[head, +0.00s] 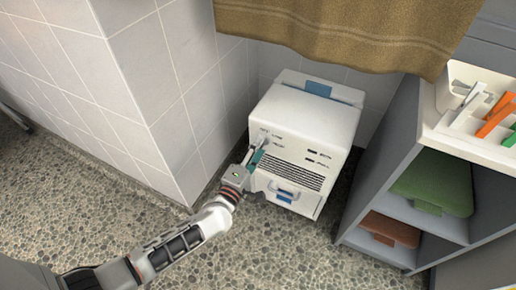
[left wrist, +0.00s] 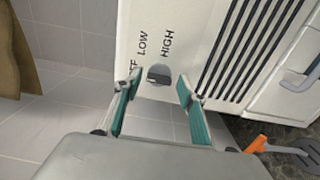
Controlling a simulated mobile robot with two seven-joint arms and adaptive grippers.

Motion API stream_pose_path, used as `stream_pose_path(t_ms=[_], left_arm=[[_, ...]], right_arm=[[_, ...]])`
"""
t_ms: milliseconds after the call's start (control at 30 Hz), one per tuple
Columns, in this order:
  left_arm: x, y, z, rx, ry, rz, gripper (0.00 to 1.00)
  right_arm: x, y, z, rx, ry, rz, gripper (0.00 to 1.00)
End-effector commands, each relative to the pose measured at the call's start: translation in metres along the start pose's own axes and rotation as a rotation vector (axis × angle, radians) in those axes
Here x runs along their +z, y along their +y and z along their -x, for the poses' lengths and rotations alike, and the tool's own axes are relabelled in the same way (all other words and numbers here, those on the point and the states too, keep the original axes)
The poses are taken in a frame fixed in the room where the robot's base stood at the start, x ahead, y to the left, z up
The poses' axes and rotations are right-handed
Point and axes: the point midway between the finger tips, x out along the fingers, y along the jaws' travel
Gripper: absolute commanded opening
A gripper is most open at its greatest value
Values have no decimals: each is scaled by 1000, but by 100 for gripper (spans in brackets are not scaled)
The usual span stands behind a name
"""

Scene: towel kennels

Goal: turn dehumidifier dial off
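The white dehumidifier (head: 310,112) stands on the floor in the corner, its front with vents facing me. Its round grey dial (left wrist: 158,73) shows in the left wrist view, below the printed words LOW and HIGH; a third label at the left is partly hidden by a finger. I cannot tell for sure which setting the dial points to. My left gripper (head: 254,158) is at the dehumidifier's front left, by the dial. In the left wrist view its teal-padded fingers (left wrist: 159,80) are apart, one on each side of the dial, with gaps visible. My right gripper is not in view.
A tiled wall corner (head: 170,100) stands close left of the dehumidifier. A brown towel (head: 345,30) hangs above it. The speckled floor in front is clear.

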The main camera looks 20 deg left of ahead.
Motion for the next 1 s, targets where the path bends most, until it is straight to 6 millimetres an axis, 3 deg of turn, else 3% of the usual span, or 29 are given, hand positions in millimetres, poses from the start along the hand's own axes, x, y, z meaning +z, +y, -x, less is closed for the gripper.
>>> stream_pose_path(t_ms=[333,467,1000], left_arm=[[-1,1,0,1,2,-2,44],[-1,-1,10,-1,2,-1,44],[-1,0,105,-1,1,-1,44]], right_arm=[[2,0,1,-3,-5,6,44],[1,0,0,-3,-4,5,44],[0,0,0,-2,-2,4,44]])
